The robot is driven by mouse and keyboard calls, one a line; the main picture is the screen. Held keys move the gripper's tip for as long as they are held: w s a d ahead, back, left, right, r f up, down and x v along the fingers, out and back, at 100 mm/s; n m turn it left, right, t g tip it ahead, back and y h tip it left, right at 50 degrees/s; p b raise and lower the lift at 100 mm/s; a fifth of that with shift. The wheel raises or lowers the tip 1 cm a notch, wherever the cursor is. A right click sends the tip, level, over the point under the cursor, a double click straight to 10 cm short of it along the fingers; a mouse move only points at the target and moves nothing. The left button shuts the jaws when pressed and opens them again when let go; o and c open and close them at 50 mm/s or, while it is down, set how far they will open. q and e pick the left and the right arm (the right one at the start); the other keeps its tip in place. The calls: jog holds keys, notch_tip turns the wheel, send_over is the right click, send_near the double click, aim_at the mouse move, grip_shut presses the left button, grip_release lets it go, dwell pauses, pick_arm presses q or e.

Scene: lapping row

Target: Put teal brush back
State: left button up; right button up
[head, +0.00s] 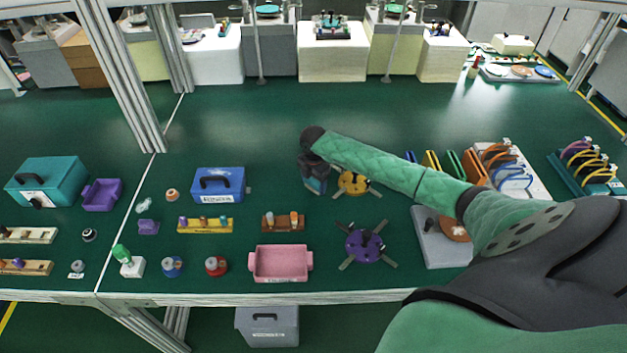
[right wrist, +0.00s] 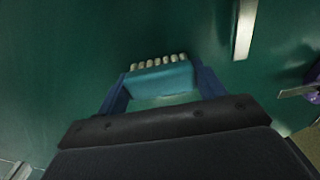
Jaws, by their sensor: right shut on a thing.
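My right gripper (head: 316,186) is at the middle of the bench in the head view, pointing down between the blue toolbox and the yellow spider-shaped piece. In the right wrist view its two blue fingers (right wrist: 163,88) are shut on the teal brush (right wrist: 160,78). The brush is a teal block with a row of pale bristle tufts along its far edge. It lies across the gap between the fingers, over the green surface; its height above it is hard to tell. In the head view the arm and gripper mostly hide the brush. My left gripper is in neither view.
A blue toolbox (head: 219,186) stands left of the gripper, and a yellow spider-shaped piece (head: 353,182) right. Nearer are a wooden peg holder (head: 283,223), a yellow holder (head: 205,226), a pink tray (head: 281,263) and a purple spider-shaped piece (head: 369,245). Green bench behind is clear.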

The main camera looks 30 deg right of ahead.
aim_at(313, 180)
jog(key=shift+f, duration=0.1)
jog(key=o, duration=0.9)
jog(key=shift+o, duration=0.2)
jog(key=shift+r, duration=0.25)
pick_arm(q)
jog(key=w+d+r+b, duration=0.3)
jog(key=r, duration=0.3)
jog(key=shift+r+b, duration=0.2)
jog(key=shift+b, duration=0.1)
pick_arm(e)
notch_tip(313, 180, up, 12)
jog(key=shift+f, duration=0.15)
